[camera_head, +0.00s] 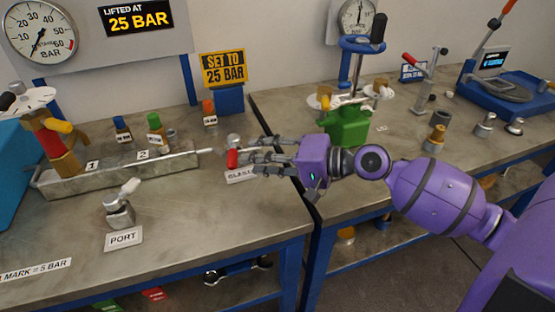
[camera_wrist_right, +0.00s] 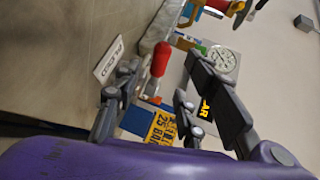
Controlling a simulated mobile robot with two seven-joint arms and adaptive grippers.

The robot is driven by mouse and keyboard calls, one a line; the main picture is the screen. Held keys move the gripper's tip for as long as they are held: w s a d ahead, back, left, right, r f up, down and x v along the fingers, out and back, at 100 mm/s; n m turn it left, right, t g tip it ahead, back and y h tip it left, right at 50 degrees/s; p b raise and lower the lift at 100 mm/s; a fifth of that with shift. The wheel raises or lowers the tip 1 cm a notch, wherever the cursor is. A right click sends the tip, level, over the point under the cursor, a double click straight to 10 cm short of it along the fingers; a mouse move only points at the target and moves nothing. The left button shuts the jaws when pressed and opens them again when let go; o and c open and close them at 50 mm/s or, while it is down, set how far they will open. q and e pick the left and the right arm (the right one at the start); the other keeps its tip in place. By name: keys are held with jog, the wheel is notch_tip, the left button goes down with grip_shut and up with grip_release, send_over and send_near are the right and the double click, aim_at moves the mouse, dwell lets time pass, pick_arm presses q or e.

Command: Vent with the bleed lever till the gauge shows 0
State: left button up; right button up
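The bleed lever (camera_head: 232,158) has a red grip and stands at the right end of the metal manifold, behind a BLEED label (camera_head: 240,175). In the right wrist view the red grip (camera_wrist_right: 160,60) lies in the gap between my fingers. My right gripper (camera_head: 245,156) is open, its fingers pointing left at the lever; I cannot tell whether any finger touches it. The round gauge (camera_head: 40,32) is on the back panel at the upper left; its dark needle seems to point down-left, but the exact reading is unclear. My left gripper is not in view.
The manifold tray (camera_head: 120,172) carries valves with blue and green caps. A PORT fitting (camera_head: 118,212) stands in front of it. A yellow SET TO 25 BAR sign (camera_head: 223,68) stands behind. A green vessel (camera_head: 346,124) sits on the right bench. The front left bench is mostly clear.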

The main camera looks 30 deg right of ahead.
jog(key=shift+v, duration=2.45)
jog(key=shift+c, duration=0.3)
